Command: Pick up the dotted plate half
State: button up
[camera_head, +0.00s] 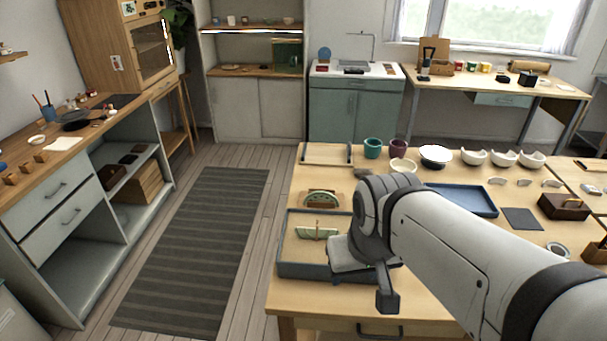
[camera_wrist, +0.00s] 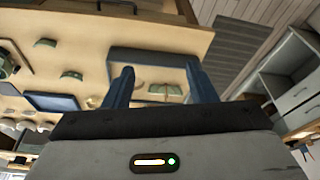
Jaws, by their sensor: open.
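A pale green plate half (camera_head: 318,232) stands in the grey-rimmed tray (camera_head: 285,266) at the table's near left. It also shows in the wrist view (camera_wrist: 166,89), between and beyond my fingers; dots on it are too small to make out. Another green half-round piece (camera_head: 322,198) sits just behind the tray. I cannot tell for sure which is the dotted one. My gripper (camera_wrist: 160,69) is open and empty above the tray. In the head view my wrist hides the tray's right part.
A blue tray (camera_head: 465,198), a dark mat (camera_head: 522,218) and a wooden box (camera_head: 563,207) lie to the right. Teal (camera_head: 373,148) and purple cups and several white bowls line the back. Curved green pieces (camera_wrist: 72,75) lie beside the tray.

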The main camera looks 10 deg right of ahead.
aim_at(317, 196)
jog(key=u, duration=1.85)
jog(key=i, duration=2.65)
jog(key=z, duration=2.9)
jog(key=i, duration=0.55)
jog(key=u, duration=0.05)
